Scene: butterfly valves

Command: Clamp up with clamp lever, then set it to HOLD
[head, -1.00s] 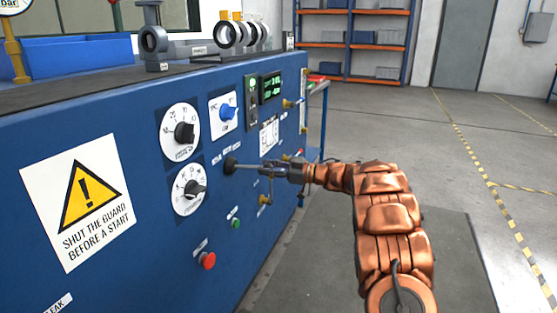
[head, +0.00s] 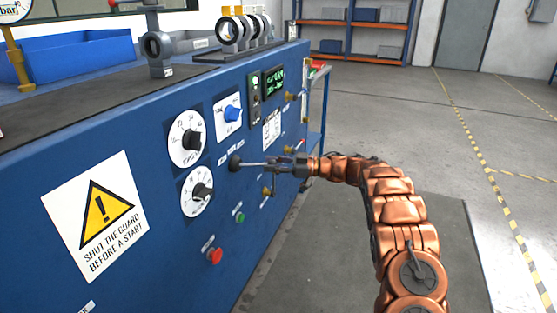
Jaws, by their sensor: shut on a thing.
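The clamp lever (head: 255,163) is a thin metal rod that comes out of a black round boot (head: 235,162) on the blue panel front, under a small label strip. It points right, away from the panel, and looks about level. My gripper (head: 284,163) is at its outer end and shut on it; the fingers hide the lever's tip. The label words above the boot are too small to read, so I cannot tell which mark the lever stands at.
Two dials with black knobs (head: 193,138) and a blue selector (head: 233,114) sit around the lever. A green button (head: 239,217) and red button (head: 215,256) are below. Several small brass-based levers are to the right. Open floor lies right of the bench.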

